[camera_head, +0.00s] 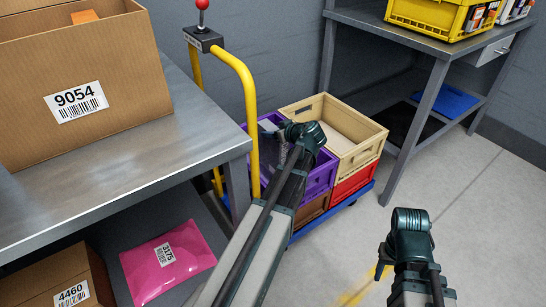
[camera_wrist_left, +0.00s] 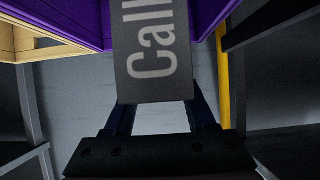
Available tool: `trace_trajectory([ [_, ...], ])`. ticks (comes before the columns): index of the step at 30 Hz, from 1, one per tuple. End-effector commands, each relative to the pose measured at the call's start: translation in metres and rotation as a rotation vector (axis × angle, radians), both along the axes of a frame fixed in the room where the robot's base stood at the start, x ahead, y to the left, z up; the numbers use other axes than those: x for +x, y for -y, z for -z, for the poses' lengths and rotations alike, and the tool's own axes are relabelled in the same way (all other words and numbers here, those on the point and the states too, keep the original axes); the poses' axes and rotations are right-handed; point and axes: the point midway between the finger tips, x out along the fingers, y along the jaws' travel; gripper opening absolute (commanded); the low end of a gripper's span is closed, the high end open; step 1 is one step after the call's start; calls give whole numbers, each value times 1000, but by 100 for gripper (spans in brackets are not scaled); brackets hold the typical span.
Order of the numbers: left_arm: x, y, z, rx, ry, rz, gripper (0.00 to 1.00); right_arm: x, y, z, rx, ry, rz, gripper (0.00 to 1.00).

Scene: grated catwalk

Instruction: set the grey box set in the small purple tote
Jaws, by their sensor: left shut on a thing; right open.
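The small purple tote (camera_head: 322,178) stands on the blue cart beside the yellow handle, partly hidden by my left arm. In the left wrist view its purple wall (camera_wrist_left: 80,22) crosses the top. My left gripper (camera_head: 298,136) is over the tote in the head view. The left wrist view shows it shut on the dark grey box set (camera_wrist_left: 152,55), which has light letters reading "Call". In the head view the box is mostly hidden behind my wrist, and I cannot tell its height against the rim. My right gripper (camera_head: 405,250) is open and apart from the totes, its fingertips hard to see.
A beige crate (camera_head: 365,150) sits right of the purple tote, above a red crate (camera_head: 355,182). The yellow handle (camera_head: 248,110) rises close by on the left. A steel table (camera_head: 130,155) bears a carton (camera_head: 85,75). Floor at right is free.

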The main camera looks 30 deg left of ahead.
Motion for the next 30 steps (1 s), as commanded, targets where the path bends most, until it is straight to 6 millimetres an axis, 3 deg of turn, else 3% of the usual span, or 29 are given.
trace_trajectory([
  [1,0,0,17,1,0,0,0,0,0,17,1,0,0,50],
  [6,0,0,36,1,0,0,0,0,0,36,1,1,3,50],
  [14,0,0,39,1,0,0,0,0,0,39,1,1,5,50],
  [24,0,0,75,1,0,0,0,0,0,75,1,2,14,50],
  [30,0,0,72,1,0,0,0,0,0,72,1,2,14,50],
])
